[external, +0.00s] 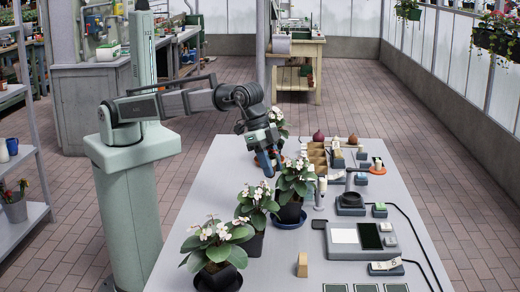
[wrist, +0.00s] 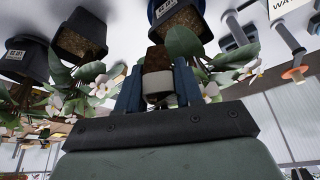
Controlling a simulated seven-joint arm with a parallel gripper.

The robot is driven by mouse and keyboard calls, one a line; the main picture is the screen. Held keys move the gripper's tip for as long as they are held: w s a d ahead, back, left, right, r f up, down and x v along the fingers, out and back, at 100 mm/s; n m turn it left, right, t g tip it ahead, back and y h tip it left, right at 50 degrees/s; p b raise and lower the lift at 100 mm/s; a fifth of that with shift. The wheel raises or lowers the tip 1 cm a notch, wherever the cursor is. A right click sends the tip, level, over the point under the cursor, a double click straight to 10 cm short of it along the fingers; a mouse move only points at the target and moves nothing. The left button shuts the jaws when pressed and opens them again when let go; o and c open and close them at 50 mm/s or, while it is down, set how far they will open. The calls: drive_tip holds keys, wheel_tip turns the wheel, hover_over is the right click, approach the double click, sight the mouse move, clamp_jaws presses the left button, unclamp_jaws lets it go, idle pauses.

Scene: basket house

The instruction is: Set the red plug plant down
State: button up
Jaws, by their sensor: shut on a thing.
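My gripper (external: 268,163) points down above the table, just behind the plants in the middle. Its two blue fingers show in the wrist view (wrist: 158,88). They are shut on a small plug (wrist: 157,58) with a brown, soil-like end and a pale grey-white band. I cannot make out a red plant on it; the plug is hardly visible in the external view. Flowering plants in dark pots stand close by: one in a blue saucer (external: 290,222), one in front of it (external: 251,243), and one at the near left (external: 218,278).
Wooden compartments (external: 316,152) stand at the back, near a dark red bulb-shaped thing (external: 318,137) and a brown one (external: 352,140). A flat device with a pale plate (external: 344,236) and cables occupy the right side. The table's left strip (external: 205,190) is clear.

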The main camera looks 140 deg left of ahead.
drive_tip(key=d+m+h, duration=0.1)
drive_tip(key=d+m, duration=0.2)
drive_tip(key=d, duration=2.4)
drive_tip(key=shift+w+a+f, duration=0.1)
drive_tip(key=shift+a+f, duration=0.05)
drive_tip(key=shift+f, duration=3.6)
drive_tip(key=shift+w+a+f, duration=0.1)
drive_tip(key=shift+a+f, duration=0.05)
drive_tip(key=shift+f, duration=3.6)
drive_tip(key=shift+f, duration=0.1)
drive_tip(key=o, duration=1)
drive_tip(key=v, duration=1.2)
drive_tip(key=shift+s, duration=0.2)
